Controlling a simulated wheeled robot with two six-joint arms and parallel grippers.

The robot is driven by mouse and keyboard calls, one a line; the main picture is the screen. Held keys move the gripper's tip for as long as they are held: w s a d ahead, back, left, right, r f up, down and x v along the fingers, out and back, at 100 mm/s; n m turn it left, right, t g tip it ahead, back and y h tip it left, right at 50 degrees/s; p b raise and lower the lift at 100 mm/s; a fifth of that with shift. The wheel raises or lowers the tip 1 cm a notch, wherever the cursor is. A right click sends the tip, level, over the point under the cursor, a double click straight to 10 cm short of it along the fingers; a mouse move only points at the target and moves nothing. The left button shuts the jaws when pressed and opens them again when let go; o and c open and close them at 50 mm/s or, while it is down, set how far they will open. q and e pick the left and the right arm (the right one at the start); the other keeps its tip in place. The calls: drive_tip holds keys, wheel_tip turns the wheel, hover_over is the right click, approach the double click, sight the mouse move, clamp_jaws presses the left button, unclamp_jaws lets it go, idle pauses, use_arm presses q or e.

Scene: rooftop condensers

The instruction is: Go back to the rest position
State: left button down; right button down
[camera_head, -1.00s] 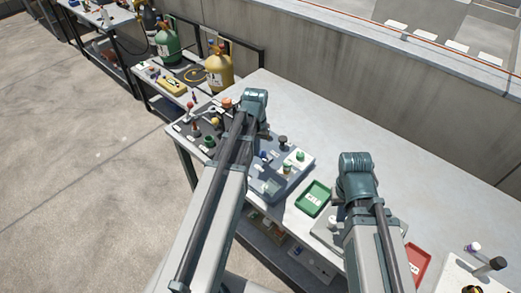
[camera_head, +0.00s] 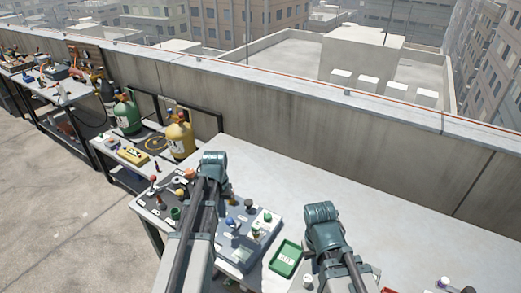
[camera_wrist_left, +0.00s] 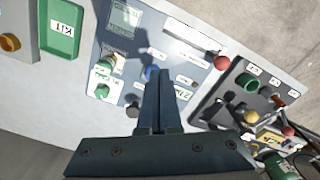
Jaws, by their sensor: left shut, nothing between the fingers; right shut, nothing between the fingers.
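My left gripper (camera_wrist_left: 158,105) shows in the left wrist view with its two dark fingers together and nothing between them. It points down over the blue-grey device (camera_wrist_left: 140,55) with white labels and knobs on the workbench. In the head view my two arms reach in over the bench from below. Their teal joints are in sight, but I see no fingers of either gripper there. The same blue-grey device (camera_head: 238,254) sits beside my left arm, partly covered by it.
A green tray (camera_head: 285,260) lies between my arms and also shows in the left wrist view (camera_wrist_left: 60,30). A dark panel (camera_wrist_left: 250,100) with coloured knobs is beside the device. Yellow (camera_head: 180,137) and green (camera_head: 127,115) cylinders stand behind. A concrete wall (camera_head: 330,130) runs behind the bench (camera_head: 290,175).

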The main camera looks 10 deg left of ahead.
use_arm(q)
drive_tip(key=s+d+f+m+b, duration=0.2)
drive_tip(key=s+d+m, duration=0.1)
drive_tip(key=s+d, duration=0.4)
drive_tip(key=s+d+f+m+y+b, duration=0.1)
drive_tip(key=s+d, duration=0.5)
drive_tip(key=d, duration=0.7)
drive_tip(key=shift+s+d+f+m+b, duration=0.4)
drive_tip(key=shift+f+m+b, duration=0.2)
drive_tip(key=shift+m, duration=0.4)
drive_tip(key=shift+a, duration=0.1)
